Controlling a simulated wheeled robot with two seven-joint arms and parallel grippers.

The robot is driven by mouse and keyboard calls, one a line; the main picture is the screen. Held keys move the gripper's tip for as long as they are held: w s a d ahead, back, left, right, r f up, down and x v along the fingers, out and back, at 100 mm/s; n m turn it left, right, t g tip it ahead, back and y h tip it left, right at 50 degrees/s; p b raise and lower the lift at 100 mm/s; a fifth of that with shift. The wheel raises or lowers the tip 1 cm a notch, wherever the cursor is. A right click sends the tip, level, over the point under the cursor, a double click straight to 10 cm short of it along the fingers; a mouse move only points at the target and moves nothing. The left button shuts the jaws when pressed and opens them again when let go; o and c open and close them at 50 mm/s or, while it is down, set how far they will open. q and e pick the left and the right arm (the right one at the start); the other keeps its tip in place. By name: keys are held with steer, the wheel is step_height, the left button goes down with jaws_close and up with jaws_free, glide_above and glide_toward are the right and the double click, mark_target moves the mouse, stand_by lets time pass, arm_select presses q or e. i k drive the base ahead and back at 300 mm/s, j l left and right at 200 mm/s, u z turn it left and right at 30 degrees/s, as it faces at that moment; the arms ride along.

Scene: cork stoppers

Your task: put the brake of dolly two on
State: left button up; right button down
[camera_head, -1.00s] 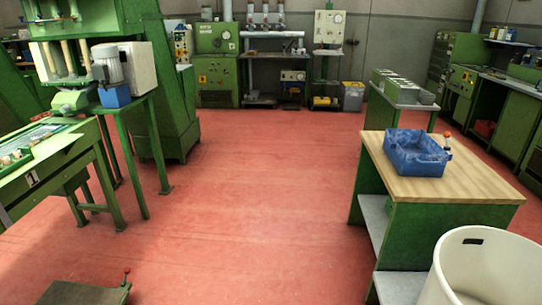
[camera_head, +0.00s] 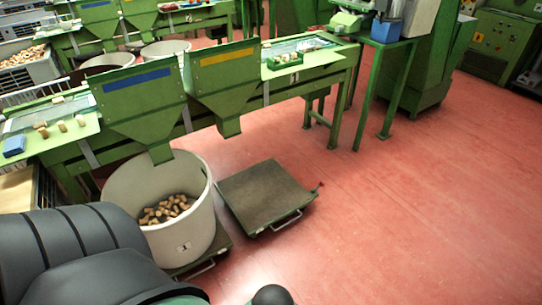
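An empty dolly (camera_head: 264,194) with a dark flat top and a metal handle stands on the red floor, right of the bin. A small lever (camera_head: 317,187) sticks out at its right corner; its exact position is too small to tell. No number is readable on this dolly. A second dolly (camera_head: 222,243) is mostly hidden under a white bin (camera_head: 195,238), whose label seems to read 1. The bin holds several corks (camera_head: 166,210). Black parts of my own arm fill the lower left. Neither gripper is in view.
A green sorting bench with a blue-marked chute (camera_head: 140,100) and a yellow-marked chute (camera_head: 228,85) runs behind the dollies. The empty dolly is partly below the yellow-marked one. The red floor (camera_head: 400,220) to the right is clear.

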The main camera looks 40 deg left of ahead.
mark_target(322, 184)
steer(key=u, duration=1)
